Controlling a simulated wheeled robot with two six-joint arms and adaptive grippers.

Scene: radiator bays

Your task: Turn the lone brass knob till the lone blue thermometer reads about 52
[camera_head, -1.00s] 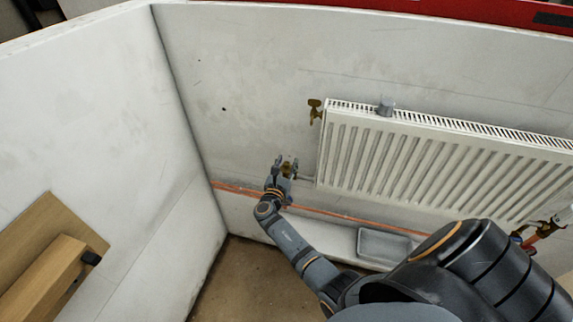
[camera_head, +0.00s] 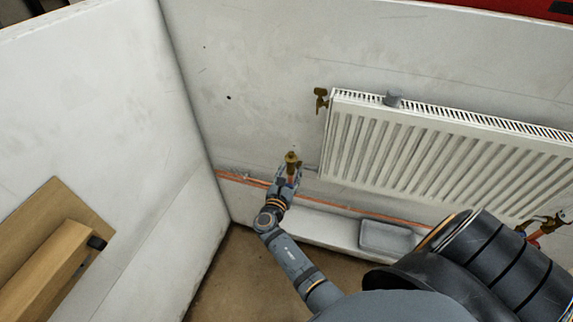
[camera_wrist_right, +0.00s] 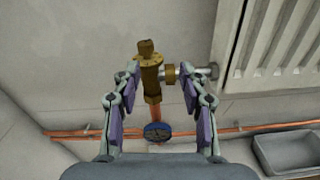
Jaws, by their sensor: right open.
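The brass knob (camera_head: 291,157) tops a brass valve low on the wall, left of the radiator. In the right wrist view the knob (camera_wrist_right: 147,48) is upright, beyond and slightly left of centre between my fingertips. The blue thermometer (camera_wrist_right: 156,132) is a small round dial on the copper pipe under the valve. Its reading is too small to make out. My right gripper (camera_head: 287,172) is open just below the knob. In the right wrist view its fingers (camera_wrist_right: 160,75) stand apart on both sides of the valve body. My left gripper is not in view.
A white radiator (camera_head: 440,150) hangs to the right, with a brass fitting (camera_head: 321,99) at its upper left. Copper pipes (camera_wrist_right: 80,133) run along the wall's foot. A grey tray (camera_head: 388,237) lies below the radiator. A wooden piece (camera_head: 50,250) is at the left.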

